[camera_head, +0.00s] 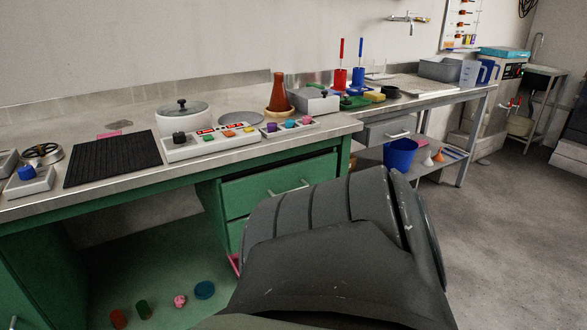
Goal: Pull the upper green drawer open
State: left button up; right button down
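A lower green drawer (236,231) shows only in part. A large dark grey ribbed shape (330,245) fills the lower middle foreground; I cannot tell what it is. It hides the lower drawer's right part and most of the cabinet below. Neither of my grippers is in view.
The steel-topped bench (110,180) holds a black mat (112,158), a round white pot (183,117) and a button panel (212,142). Several small items, one a blue disc (204,290), lie under it. A side table (440,95) stands beyond. Grey floor is free at right.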

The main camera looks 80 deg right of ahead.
aim_at(240, 196)
jog(key=z, duration=2.4)
